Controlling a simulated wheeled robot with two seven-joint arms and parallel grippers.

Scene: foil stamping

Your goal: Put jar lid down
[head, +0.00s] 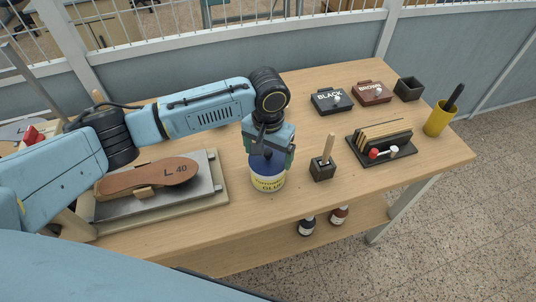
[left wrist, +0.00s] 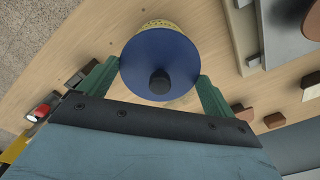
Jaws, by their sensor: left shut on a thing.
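The glue jar (head: 268,183), with a yellow and white label, stands upright at the middle of the workbench's front part. The blue jar lid (head: 259,163) is at the jar's mouth, below my left gripper (head: 268,149). In the left wrist view the lid (left wrist: 143,62) is a round blue disc with a black knob, between the green fingers of my left gripper (left wrist: 160,88), which is shut on it. A bit of the jar's yellow label (left wrist: 160,23) shows past the lid. I cannot tell whether lid and rim touch. My right gripper is not in view.
Left of the jar lies a metal plate (head: 212,170) with a brown sole marked L 40 (head: 150,177). Close right is a dark brush holder (head: 322,170). Farther right are a tool rack (head: 398,153), black and brown boxes and a yellow cup (head: 437,121).

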